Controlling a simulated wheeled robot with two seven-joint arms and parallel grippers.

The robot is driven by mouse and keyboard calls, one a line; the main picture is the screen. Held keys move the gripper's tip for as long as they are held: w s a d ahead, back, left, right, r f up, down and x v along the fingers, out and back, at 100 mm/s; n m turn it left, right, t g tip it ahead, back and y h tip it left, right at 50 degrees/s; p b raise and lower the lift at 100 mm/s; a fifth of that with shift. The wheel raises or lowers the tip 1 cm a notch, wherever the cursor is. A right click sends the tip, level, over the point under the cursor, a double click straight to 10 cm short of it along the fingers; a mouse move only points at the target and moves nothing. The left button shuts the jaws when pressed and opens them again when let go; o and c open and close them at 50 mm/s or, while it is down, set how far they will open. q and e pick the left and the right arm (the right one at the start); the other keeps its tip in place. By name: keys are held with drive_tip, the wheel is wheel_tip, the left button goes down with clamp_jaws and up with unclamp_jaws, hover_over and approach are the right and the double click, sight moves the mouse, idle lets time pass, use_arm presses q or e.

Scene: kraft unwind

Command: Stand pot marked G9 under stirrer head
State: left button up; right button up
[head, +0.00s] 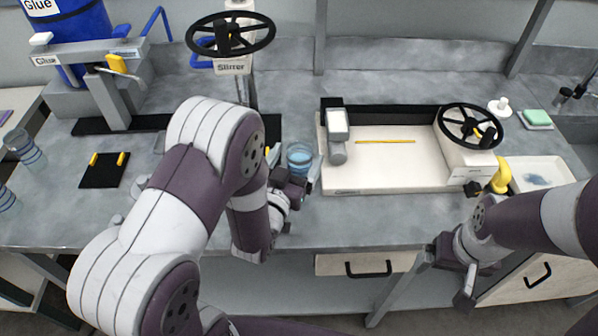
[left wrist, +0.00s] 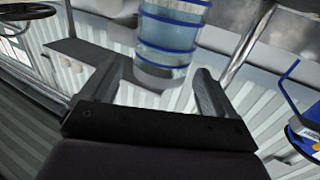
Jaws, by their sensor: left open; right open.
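A clear pot with blue bands (head: 300,157) stands on the bench near its front edge, right of the stirrer. It also shows in the left wrist view (left wrist: 168,40), just ahead of and between the fingers; I cannot read its mark. My left gripper (head: 294,178) is open around or just short of the pot; contact cannot be told. It shows open in its wrist view (left wrist: 162,72). The stirrer (head: 232,67) has a black handwheel on top; its lower part is hidden behind my left arm. My right gripper (head: 466,280) is low, in front of the bench, away from the pot.
Two similar banded pots stand at the far left, one of them here (head: 24,148). A glue stand (head: 105,90) is at the back left, with a black pad (head: 104,170) before it. A pale machine bed (head: 390,165) with a handwheel lies right of the pot.

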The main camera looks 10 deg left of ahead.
sight(304, 145)
use_arm(q)
drive_tip(key=w, duration=0.4)
drive_tip(key=shift+w+d+f+p, duration=0.1)
drive_tip(key=shift+w+d+p, duration=0.2)
drive_tip(key=shift+p, duration=0.05)
drive_tip(key=shift+s+a, duration=0.1)
drive_tip(key=shift+s, duration=0.05)
drive_tip(key=c, duration=1.6)
